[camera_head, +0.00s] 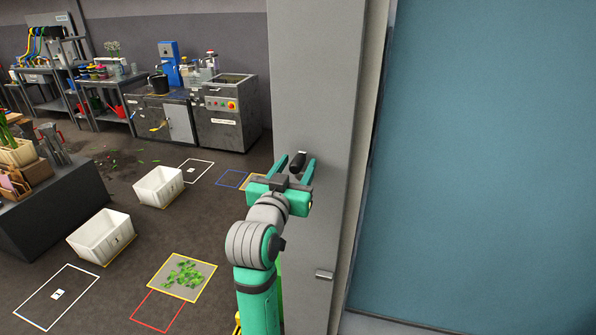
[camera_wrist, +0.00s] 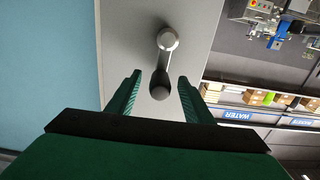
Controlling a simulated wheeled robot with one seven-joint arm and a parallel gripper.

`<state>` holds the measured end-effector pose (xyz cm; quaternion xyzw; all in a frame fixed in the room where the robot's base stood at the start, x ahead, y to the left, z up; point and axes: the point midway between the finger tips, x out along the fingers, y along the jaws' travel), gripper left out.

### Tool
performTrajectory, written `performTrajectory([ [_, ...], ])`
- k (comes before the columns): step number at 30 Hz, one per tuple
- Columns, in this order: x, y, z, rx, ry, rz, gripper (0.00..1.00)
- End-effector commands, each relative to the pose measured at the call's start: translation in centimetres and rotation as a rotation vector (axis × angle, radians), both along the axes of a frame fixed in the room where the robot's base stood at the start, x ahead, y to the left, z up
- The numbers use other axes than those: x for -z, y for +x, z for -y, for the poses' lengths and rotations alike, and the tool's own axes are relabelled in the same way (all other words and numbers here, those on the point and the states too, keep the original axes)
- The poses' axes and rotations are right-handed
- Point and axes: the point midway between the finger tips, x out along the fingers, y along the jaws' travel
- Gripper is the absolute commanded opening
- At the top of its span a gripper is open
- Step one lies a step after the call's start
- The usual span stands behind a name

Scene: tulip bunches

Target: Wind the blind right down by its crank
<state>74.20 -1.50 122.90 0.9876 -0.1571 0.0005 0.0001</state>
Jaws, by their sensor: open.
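The crank shows in the wrist view, with a round silver hub (camera_wrist: 167,40) on the grey post and a short arm to a dark knob (camera_wrist: 160,90). In the head view its black handle (camera_head: 298,160) sticks out from the post. My gripper (camera_head: 295,167) is open in front of the post. Its green fingers (camera_wrist: 160,78) lie on either side of the knob, with visible gaps, not closed on it. A large teal-blue panel (camera_head: 480,150) fills the opening right of the post. I cannot tell whether it is the blind or the pane.
The grey post (camera_head: 315,80) stands right behind my gripper, with a small metal bracket (camera_head: 324,275) lower down. White crates (camera_head: 158,187) and marked squares lie on the floor to the left. A dark bench (camera_head: 55,205) stands at far left. Machines (camera_head: 228,112) line the back wall.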

Motion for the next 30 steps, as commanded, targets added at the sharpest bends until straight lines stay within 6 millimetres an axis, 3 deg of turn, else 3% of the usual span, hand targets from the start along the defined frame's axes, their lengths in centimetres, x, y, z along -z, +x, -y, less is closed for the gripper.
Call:
performTrajectory([
  [21, 0.0, -5.7, -2.1, -0.005, 0.000, 0.000, 0.47],
  [27, 0.2, -6.2, -2.2, -0.005, -0.003, -0.002, 0.47],
  [30, 1.5, -6.2, -2.2, -0.011, -0.015, -0.010, 0.47],
])
